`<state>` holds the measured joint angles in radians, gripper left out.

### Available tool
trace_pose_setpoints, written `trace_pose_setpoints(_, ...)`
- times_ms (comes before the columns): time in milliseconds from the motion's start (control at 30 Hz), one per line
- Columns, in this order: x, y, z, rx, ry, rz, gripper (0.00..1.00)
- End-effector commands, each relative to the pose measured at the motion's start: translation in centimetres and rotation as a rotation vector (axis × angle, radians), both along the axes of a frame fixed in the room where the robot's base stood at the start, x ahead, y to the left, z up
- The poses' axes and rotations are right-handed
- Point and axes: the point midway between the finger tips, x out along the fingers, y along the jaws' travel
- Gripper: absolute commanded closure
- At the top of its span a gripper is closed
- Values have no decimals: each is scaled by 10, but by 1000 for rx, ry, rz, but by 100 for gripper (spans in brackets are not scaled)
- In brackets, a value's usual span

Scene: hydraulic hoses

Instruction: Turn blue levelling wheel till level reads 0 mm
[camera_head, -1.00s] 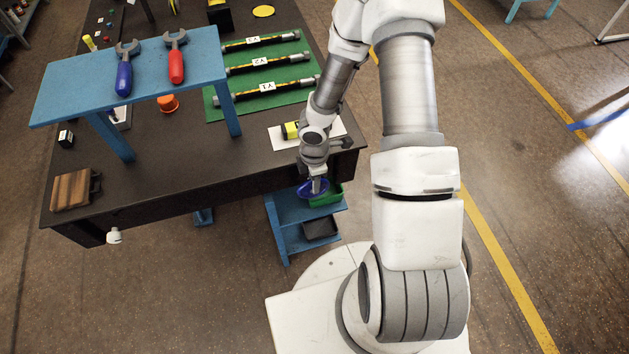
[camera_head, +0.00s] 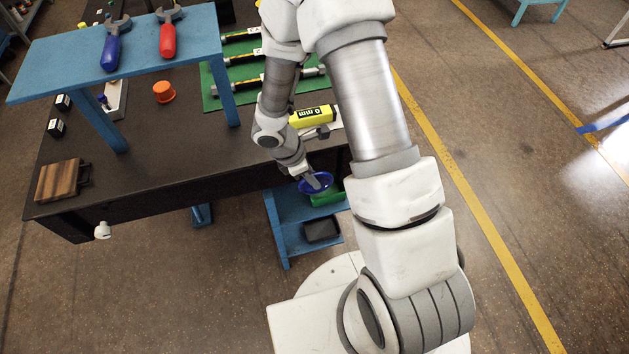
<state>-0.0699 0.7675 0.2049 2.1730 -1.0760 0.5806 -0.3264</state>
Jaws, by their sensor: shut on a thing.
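The blue levelling wheel (camera_head: 327,178) shows as a blue ring at the table's front edge, above a small blue stand. My gripper (camera_head: 313,184) reaches down from the upper left and is shut on the wheel; its fingertips are small and hard to make out. The yellow level (camera_head: 312,116) sits on the table just behind my arm. Its label shows upside down and reads 0 mm.
A blue raised shelf (camera_head: 70,68) with a blue wrench (camera_head: 116,45) and a red wrench (camera_head: 167,38) stands on the dark table (camera_head: 170,150). Hoses lie on a green mat (camera_head: 215,90). A green bin (camera_head: 328,198) is close beside the wheel.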

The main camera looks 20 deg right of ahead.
Motion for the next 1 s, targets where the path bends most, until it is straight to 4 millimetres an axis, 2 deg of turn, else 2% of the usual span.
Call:
trace_pose_setpoints(467, 0, 1, 0, -45, -1, -2, 100)
trace_pose_setpoints(500, 0, 1, 0, -45, -1, -2, 73)
trace_pose_setpoints(533, 0, 1, 0, -45, -1, -2, 68)
trace_pose_setpoints(867, 0, 2, 2, -43, -1, -1, 68)
trace_pose_setpoints(1000, 1, 8, 17, -43, -5, -1, 68)
